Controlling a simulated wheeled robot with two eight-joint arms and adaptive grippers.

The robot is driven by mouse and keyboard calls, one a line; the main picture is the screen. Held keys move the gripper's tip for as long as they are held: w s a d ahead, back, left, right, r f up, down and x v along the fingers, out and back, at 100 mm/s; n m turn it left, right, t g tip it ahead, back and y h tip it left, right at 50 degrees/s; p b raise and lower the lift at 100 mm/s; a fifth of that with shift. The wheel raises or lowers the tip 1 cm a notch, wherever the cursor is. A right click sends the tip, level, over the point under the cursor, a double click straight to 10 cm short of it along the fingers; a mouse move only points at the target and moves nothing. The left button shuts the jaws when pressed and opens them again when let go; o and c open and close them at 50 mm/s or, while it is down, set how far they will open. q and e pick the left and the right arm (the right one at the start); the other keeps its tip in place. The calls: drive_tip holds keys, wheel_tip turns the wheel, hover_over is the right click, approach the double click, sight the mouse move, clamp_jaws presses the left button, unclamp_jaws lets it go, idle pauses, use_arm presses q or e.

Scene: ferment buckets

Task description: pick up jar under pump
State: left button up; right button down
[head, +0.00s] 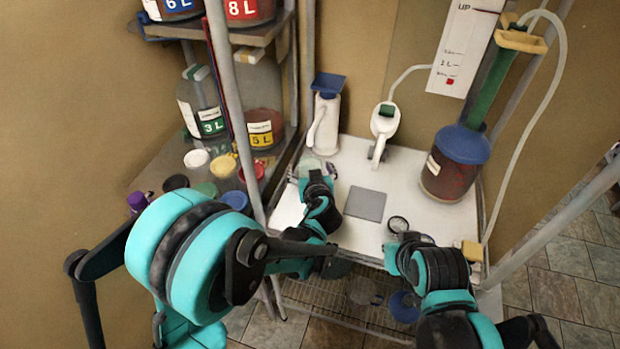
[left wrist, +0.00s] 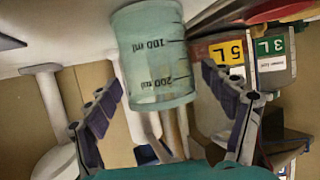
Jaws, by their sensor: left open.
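The jar is a clear greenish measuring vessel with black ml marks. In the left wrist view the jar (left wrist: 152,62) is large and close, between the spread fingers. In the head view the jar (head: 311,164) shows only in part, at the foot of the white pump (head: 325,118) with a blue top. My left gripper (head: 313,174) is open at the jar; the left wrist view shows its fingertips (left wrist: 163,88) on either side, with gaps. My right gripper (head: 400,240) is over the front right of the white table; its fingers are not clear.
A grey square pad (head: 365,204) lies mid-table. A shelf on the left holds labelled jars (head: 203,108) and colored lids (head: 223,166). A rack post (head: 226,90) rises beside the table.

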use_arm(q)
drive_tip(key=shift+s, duration=0.1)
drive_tip(key=c, duration=1.5)
drive_tip(key=shift+c, duration=0.2)
drive_tip(key=shift+r, duration=0.15)
